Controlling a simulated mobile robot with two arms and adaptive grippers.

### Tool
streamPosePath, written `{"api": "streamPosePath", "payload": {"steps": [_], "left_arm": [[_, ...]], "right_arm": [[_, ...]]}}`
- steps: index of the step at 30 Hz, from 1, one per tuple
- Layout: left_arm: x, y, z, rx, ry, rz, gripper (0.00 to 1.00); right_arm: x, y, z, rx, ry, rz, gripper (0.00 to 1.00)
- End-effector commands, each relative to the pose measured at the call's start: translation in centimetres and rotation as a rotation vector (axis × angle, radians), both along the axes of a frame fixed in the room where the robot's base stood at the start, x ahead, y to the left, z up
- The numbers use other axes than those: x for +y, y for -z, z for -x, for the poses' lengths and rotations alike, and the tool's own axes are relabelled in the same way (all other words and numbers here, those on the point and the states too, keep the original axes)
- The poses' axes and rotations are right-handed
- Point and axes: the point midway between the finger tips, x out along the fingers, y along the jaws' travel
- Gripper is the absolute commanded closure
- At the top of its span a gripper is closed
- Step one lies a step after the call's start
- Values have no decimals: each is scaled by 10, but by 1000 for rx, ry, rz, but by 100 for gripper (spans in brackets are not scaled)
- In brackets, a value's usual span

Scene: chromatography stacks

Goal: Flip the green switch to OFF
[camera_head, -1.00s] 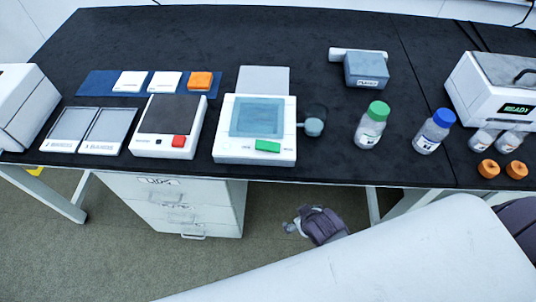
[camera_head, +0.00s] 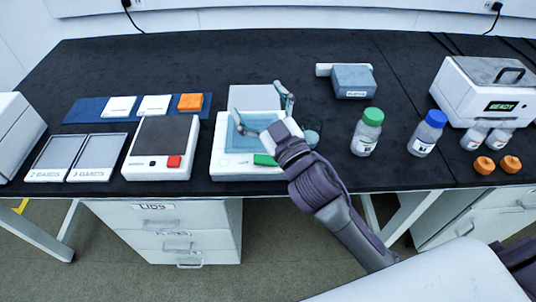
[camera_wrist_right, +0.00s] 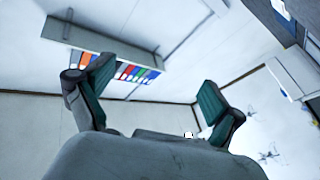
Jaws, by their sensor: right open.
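The green switch (camera_head: 264,160) is on the front edge of a white device (camera_head: 230,172) with a blue-grey top panel, in the head view. My right arm partly covers the device and the right end of the switch. My right gripper (camera_head: 262,108) is open and empty, over the device and the grey plate behind it, with its fingers spread. In the right wrist view the open fingers (camera_wrist_right: 150,100) frame only wall and a shelf. Whether the gripper touches anything cannot be told. My left gripper is not in view.
A white device with a red switch (camera_head: 174,162) stands just left. Bottles with green (camera_head: 373,115) and blue (camera_head: 436,118) caps stand to the right. A blue-grey box (camera_head: 353,81) is behind them.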

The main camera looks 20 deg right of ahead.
Motion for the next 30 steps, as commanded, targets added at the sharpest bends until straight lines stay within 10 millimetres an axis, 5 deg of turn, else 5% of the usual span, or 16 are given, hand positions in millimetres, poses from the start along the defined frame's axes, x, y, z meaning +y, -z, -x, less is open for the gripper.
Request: {"api": "streamPosePath", "payload": {"steps": [1,3,6,8,12,16,19,24,30], "left_arm": [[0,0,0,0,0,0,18],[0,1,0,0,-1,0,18],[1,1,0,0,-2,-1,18],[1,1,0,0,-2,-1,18],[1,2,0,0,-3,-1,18],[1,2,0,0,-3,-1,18],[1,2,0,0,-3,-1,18],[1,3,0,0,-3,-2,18],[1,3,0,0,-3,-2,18]], "right_arm": [[22,-35,-1,-147,-89,49,6],[60,-74,9,-346,-251,137,6],[114,-101,38,-577,-518,317,6],[140,-99,55,-671,-684,454,6],[167,-53,80,-730,-1064,857,6],[134,6,69,-555,-1336,1292,6],[80,33,46,-297,-1442,1590,6],[-7,38,19,133,-1461,1884,6],[-42,36,13,325,-1441,1968,6]]}}
